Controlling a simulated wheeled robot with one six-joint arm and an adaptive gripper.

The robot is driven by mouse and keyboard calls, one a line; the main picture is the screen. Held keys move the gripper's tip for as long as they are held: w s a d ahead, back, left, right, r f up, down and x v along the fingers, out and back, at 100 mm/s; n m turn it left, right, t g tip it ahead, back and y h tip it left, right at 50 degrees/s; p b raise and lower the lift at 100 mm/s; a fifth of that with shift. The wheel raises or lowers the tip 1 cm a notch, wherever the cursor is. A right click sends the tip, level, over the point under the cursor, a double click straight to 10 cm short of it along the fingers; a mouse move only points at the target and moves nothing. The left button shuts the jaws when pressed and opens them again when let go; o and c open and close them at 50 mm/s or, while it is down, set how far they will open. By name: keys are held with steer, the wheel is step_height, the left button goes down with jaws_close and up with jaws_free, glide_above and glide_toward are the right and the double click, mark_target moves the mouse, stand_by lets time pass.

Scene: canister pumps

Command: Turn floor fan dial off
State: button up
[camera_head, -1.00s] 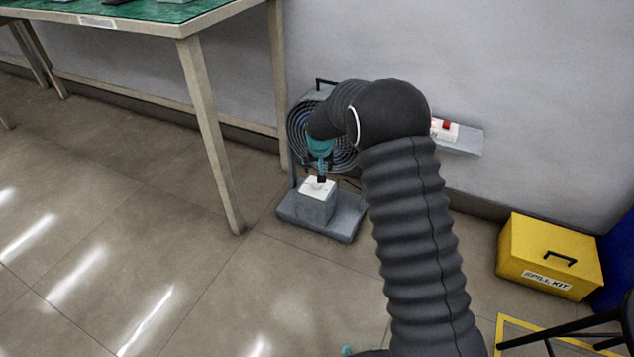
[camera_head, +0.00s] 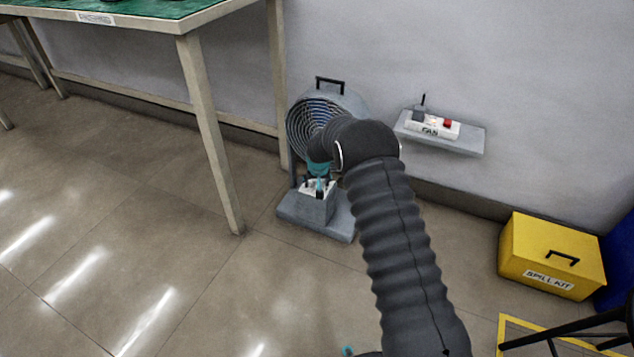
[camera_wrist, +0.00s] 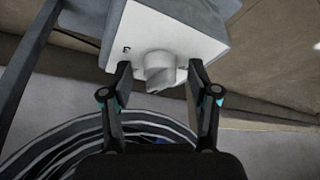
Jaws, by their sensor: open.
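The floor fan (camera_head: 303,122) stands by the wall, with a grey control box (camera_head: 314,208) on its base. In the wrist view, the white round dial (camera_wrist: 158,68) sits on the box's white face (camera_wrist: 150,30). A "3" shows left of the dial, with a small unclear mark to its right. My gripper (camera_wrist: 160,72) is open, with one finger on each side of the dial and a visible gap to each. In the head view my gripper (camera_head: 318,187) is over the box top and hides the dial.
A grey wall shelf (camera_head: 462,143) holds a white unit labelled FAN (camera_head: 432,129) with a red part. A table leg (camera_head: 212,135) stands left of the fan. A yellow spill kit box (camera_head: 550,255) is at right.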

steer(key=c, duration=1.2)
steer(key=shift+o, duration=0.2)
steer(key=shift+n, duration=0.4)
steer(key=shift+d+f+n+y+b, duration=0.15)
steer(key=shift+n+y+b, duration=0.5)
steer(key=shift+n, duration=0.55)
steer(key=n+g+y+b, duration=0.1)
steer(key=n, duration=0.2)
steer(key=shift+w+d+b, duration=0.1)
steer(key=shift+b, duration=0.25)
steer(key=n+g, duration=0.1)
steer(key=n, duration=0.1)
steer(key=n+y, duration=0.1)
steer(key=n, duration=0.2)
steer(key=shift+w+r+n+g, duration=0.1)
steer(key=shift+r+n+g, duration=0.1)
steer(key=shift+n+g, duration=0.15)
